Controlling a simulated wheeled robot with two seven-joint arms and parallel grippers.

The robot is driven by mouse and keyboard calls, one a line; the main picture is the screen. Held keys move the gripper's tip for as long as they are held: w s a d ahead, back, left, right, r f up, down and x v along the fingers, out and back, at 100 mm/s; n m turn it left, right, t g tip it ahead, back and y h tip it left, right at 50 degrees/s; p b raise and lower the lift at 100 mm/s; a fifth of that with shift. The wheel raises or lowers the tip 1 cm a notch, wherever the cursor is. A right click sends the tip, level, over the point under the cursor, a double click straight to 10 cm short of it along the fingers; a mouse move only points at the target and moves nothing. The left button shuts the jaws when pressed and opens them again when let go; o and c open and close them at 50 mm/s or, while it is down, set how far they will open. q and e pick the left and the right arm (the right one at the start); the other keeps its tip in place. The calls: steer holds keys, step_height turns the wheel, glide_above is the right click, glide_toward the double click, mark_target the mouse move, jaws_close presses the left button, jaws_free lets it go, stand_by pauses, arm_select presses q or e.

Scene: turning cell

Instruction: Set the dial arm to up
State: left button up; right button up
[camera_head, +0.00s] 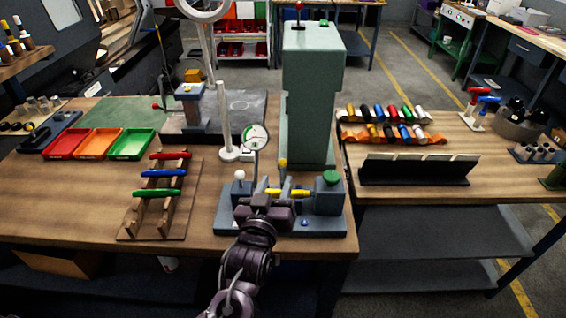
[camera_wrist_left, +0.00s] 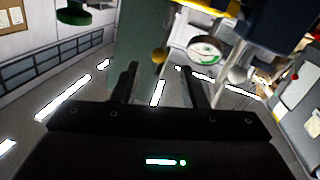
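The bench fixture (camera_head: 333,228) is a blue-grey base with a yellow bar (camera_head: 298,194) lying across it. A round white-faced dial (camera_head: 256,136) stands above the bar on a thin upright stem, whose lower end is hidden behind my gripper. The dial also shows in the left wrist view (camera_wrist_left: 205,50). A yellow ball knob (camera_head: 283,163) stands right of the stem and shows in the wrist view (camera_wrist_left: 158,56). My left gripper (camera_head: 270,203) is at the fixture's front, over the bar. Its fingers (camera_wrist_left: 159,82) are apart with nothing seen between them. My right gripper is out of view.
A tall green machine column (camera_head: 313,95) stands behind the fixture. A white post (camera_head: 224,120) rises behind and left of the dial. A rack with red, blue and green handles (camera_head: 160,190) stands left. The bench's front edge is close to the fixture.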

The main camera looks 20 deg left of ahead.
mark_target(283, 162)
arm_select(q)
steer(key=shift+w+r, duration=0.2)
steer(key=shift+w, duration=0.2)
steer(key=w, duration=0.2)
steer(key=w+p, duration=0.1)
steer(key=w, duration=0.1)
steer(key=w+p, duration=0.1)
steer(key=w, duration=0.2)
steer(key=shift+a+f, duration=0.15)
steer(key=shift+a, duration=0.15)
steer(key=shift+s, duration=0.1)
steer(key=shift+c, duration=0.2)
jaws_close()
